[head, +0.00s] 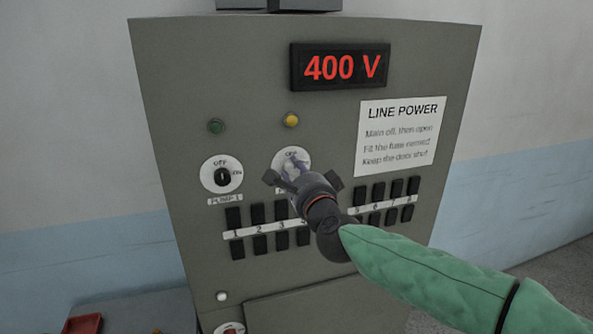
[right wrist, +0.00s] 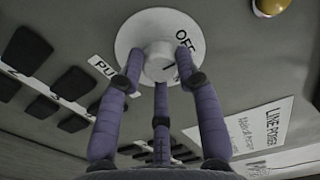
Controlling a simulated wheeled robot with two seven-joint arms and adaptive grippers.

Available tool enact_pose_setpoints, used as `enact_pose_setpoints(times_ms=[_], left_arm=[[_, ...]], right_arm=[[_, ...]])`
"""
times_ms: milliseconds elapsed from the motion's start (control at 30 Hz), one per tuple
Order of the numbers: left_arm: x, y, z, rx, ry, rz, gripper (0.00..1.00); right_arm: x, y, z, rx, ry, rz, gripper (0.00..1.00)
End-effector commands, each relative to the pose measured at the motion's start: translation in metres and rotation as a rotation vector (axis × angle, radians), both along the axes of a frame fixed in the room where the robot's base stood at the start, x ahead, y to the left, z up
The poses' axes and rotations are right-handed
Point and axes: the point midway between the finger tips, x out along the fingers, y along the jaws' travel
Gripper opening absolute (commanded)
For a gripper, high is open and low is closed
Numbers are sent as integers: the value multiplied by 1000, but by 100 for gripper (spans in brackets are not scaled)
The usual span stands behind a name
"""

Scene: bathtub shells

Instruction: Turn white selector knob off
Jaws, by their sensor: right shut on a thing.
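The white selector knob (right wrist: 158,62) sits on a round white dial plate (right wrist: 135,28) printed OFF at one side. My right gripper (head: 293,168) is at this dial, the right one of two on the grey cabinet (head: 240,75). In the right wrist view, its purple fingers are shut around the white knob, with a fingertip on either side and a third below. A short dark mark shows on the knob's face; in the head view the gripper hides most of the knob. My left gripper is not in view.
A black PUMP 1 knob (head: 222,177) is left of my gripper. Green (head: 216,126) and yellow (head: 290,119) lamps are above. Numbered black switches (head: 260,243) lie below. A red 400 V display (head: 340,67) and a LINE POWER sign (head: 400,135) are higher up.

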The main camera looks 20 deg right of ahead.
Motion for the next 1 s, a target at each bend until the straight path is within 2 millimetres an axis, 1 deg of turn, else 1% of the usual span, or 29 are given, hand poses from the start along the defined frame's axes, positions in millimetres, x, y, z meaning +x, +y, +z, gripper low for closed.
enact_pose_setpoints(times_ms=[567,600,633,667,1000], left_arm=[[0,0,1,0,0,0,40],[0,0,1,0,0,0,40],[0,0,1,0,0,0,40],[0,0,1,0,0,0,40],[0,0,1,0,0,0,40]], right_arm=[[0,0,0,-29,-1,1,2],[0,0,0,-29,-1,1,46],[0,0,0,-29,-1,1,54],[0,0,0,-29,-1,1,58],[-1,0,0,-28,-1,0,58]])
